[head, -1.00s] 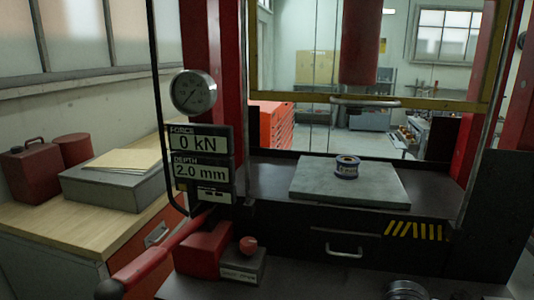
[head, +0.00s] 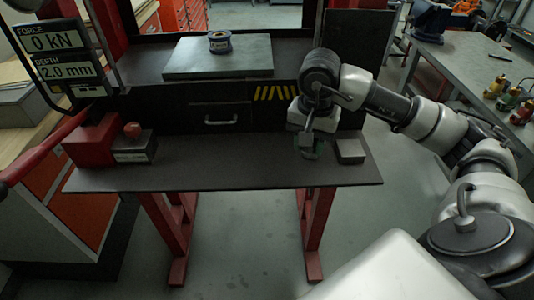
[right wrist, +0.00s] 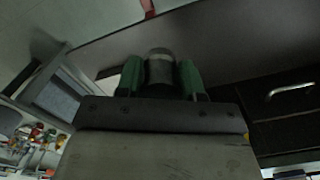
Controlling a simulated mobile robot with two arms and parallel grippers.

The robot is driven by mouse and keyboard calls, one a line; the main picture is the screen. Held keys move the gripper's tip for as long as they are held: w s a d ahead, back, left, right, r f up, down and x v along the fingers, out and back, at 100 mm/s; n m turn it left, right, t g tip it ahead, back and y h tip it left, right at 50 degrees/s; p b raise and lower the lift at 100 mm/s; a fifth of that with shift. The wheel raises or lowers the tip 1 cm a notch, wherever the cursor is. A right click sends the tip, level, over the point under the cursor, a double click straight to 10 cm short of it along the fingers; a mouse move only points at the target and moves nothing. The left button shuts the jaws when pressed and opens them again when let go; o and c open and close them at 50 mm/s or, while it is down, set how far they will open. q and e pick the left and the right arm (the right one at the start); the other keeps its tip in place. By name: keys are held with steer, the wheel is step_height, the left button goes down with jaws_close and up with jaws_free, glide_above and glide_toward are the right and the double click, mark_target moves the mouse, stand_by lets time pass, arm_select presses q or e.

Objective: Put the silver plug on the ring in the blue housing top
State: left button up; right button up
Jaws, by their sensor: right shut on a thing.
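The small blue housing (head: 220,41) stands upright on a flat grey-green plate (head: 180,70) on the press bed; its ring is too small to make out. My right gripper (head: 308,153) points down over the right part of the dark front shelf, in front of and to the right of the housing. In the right wrist view its green fingers (right wrist: 161,75) are shut on the silver plug (right wrist: 160,55), a grey cylinder with a rounded end. The fingers hide the plug's sides, and in the head view I cannot make it out. My left gripper is not in view.
A grey block (head: 350,150) sits on the front shelf (head: 230,172), close right of my right gripper. A red box (head: 90,145) and a lever are at the shelf's left. The shelf's middle is clear. A workbench (head: 470,75) stands at the right.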

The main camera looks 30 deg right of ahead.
steer(key=shift+w+d+r, duration=0.25)
steer(key=shift+w+r, duration=0.05)
steer(key=shift+r, duration=0.05)
steer(key=p, duration=0.3)
glide_toward(269, 157)
steer(key=s, duration=0.4)
steer(key=w, duration=0.1)
steer(key=w+f+p, duration=0.1)
steer(key=shift+w+f+m, duration=0.2)
steer(key=shift+w+m, duration=0.1)
steer(key=shift+w, duration=0.05)
steer(key=shift+w+f, duration=0.5)
steer(key=shift+w, duration=0.05)
steer(key=shift+f+p, duration=0.25)
steer(key=shift+p, duration=0.05)
step_height(269, 157, down, 3)
steer(key=shift+f+p, duration=0.15)
steer(key=shift+p, duration=0.65)
steer(key=shift+f, duration=0.2)
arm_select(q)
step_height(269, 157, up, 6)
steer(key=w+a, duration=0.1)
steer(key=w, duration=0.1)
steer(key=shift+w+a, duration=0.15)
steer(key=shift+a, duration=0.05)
